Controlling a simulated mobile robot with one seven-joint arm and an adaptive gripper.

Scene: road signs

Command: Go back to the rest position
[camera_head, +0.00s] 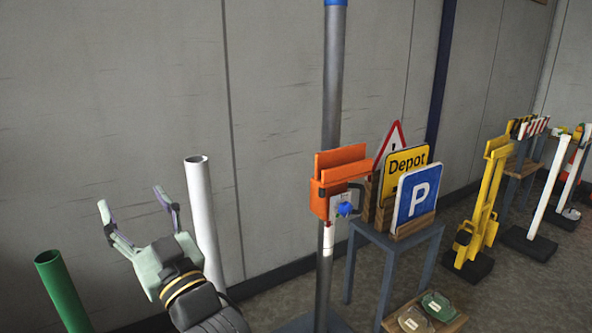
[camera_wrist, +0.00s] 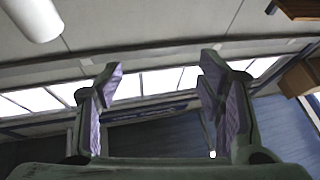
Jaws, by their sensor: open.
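My gripper (camera_head: 130,200) is at the lower left of the head view, raised in front of the grey wall. Its two fingers are spread wide with nothing between them. In the wrist view the fingers (camera_wrist: 160,85) also stand apart and empty, pointing up toward the ceiling and windows. A white tube (camera_head: 203,215) stands just right of my gripper, and a green tube (camera_head: 62,290) stands to its left. In the head view the gripper looks apart from both tubes, though the wrist partly covers the lower white tube.
A grey post (camera_head: 333,90) carries an orange holder (camera_head: 340,180). Right of it, a small table (camera_head: 400,245) holds a blue P sign (camera_head: 412,195), a yellow Depot sign (camera_head: 404,163) and a red-edged triangle sign (camera_head: 392,138). Yellow stand (camera_head: 484,205) and white post (camera_head: 546,195) stand farther right.

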